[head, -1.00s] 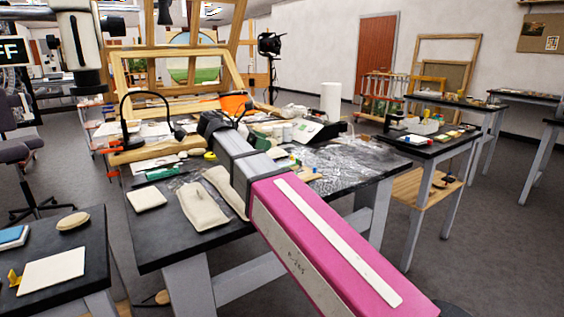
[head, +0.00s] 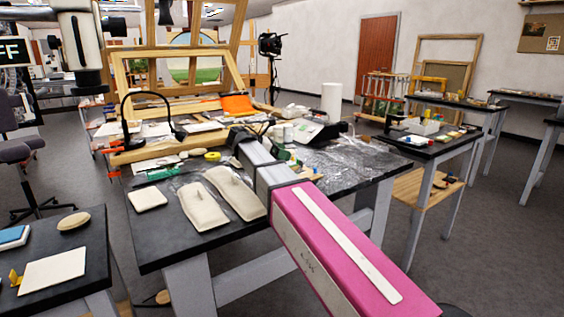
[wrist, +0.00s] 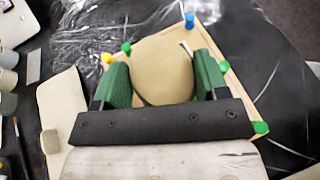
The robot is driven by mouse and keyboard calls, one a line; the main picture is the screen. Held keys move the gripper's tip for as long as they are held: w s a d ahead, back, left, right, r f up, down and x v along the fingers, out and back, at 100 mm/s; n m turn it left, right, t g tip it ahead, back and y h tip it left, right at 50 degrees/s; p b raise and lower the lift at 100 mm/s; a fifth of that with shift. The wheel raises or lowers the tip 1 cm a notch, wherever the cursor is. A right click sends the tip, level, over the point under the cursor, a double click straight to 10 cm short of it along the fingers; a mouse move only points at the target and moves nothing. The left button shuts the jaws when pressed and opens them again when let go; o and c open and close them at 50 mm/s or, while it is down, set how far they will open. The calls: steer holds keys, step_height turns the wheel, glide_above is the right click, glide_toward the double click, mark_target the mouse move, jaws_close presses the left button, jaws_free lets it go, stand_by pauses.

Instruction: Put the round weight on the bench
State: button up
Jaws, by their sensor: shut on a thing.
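The round weight (wrist: 163,66), a beige rounded pad, is between the two green fingers of my gripper (wrist: 152,82) in the wrist view. The gripper is shut on it. It lies over a pale board (wrist: 222,62) with coloured pins at its corners; I cannot tell whether it touches the board. In the head view my arm hides the weight. The dark-topped bench (head: 150,247) is under and around my gripper. A similar beige rounded pad (head: 74,221) lies on a smaller dark bench (head: 90,245) at the left.
Two long beige bags (head: 203,205) and a square pale pad (head: 147,199) lie on the main bench left of my arm. A black lamp (head: 128,120), clear film (head: 345,155) and a white paper roll (head: 331,102) stand or lie farther back. Bare bench top shows near the front left.

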mark_target(291, 165)
steer(key=shift+f, duration=1.65)
steer(key=shift+f, duration=0.15)
steer(key=shift+f, duration=0.25)
steer(key=o, duration=0.9)
steer(key=shift+o, duration=1)
